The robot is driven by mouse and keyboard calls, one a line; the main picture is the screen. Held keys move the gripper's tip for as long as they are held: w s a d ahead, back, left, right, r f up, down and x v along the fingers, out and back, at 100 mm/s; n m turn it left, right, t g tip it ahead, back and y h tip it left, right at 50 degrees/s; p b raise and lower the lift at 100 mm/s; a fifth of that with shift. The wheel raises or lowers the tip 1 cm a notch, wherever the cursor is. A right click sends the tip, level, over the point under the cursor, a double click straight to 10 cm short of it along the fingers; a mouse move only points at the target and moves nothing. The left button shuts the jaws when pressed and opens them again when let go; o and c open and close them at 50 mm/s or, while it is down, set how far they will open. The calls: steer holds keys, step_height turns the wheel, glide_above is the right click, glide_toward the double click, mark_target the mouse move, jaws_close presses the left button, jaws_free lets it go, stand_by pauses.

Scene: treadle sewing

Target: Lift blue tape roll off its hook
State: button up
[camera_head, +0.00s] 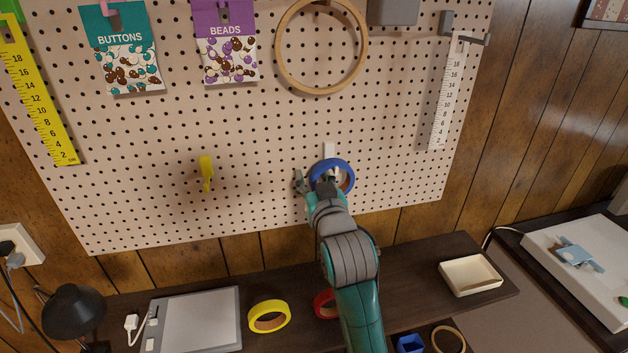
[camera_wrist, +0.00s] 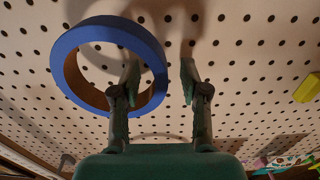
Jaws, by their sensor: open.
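The blue tape roll (camera_head: 347,166) hangs on a white hook (camera_head: 329,149) near the lower right of the pegboard. In the wrist view the blue roll (camera_wrist: 70,45) shows as a ring on the left. My gripper (camera_head: 314,181) is at the roll, its jaws open. In the wrist view my gripper (camera_wrist: 160,78) has one finger over the roll's hole and the other outside the ring, with the ring's near side between them. I cannot tell whether either finger touches the roll. The hook's lower part is hidden by the roll and gripper in the head view.
An empty yellow hook (camera_head: 206,172) is to the left, with a wooden hoop (camera_head: 283,72) above. Below, a yellow roll (camera_head: 254,317), a partly hidden red roll (camera_head: 322,304) and a cream tray (camera_head: 471,276) lie on the dark table. The pegboard around the roll is clear.

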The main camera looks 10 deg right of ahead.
jaws_close()
steer(key=shift+r, duration=0.25)
steer(key=shift+r, duration=0.8)
steer(key=shift+s, duration=0.15)
steer(key=s, duration=0.9)
steer(key=shift+s, duration=0.35)
stand_by(1.1)
steer(key=shift+s, duration=0.1)
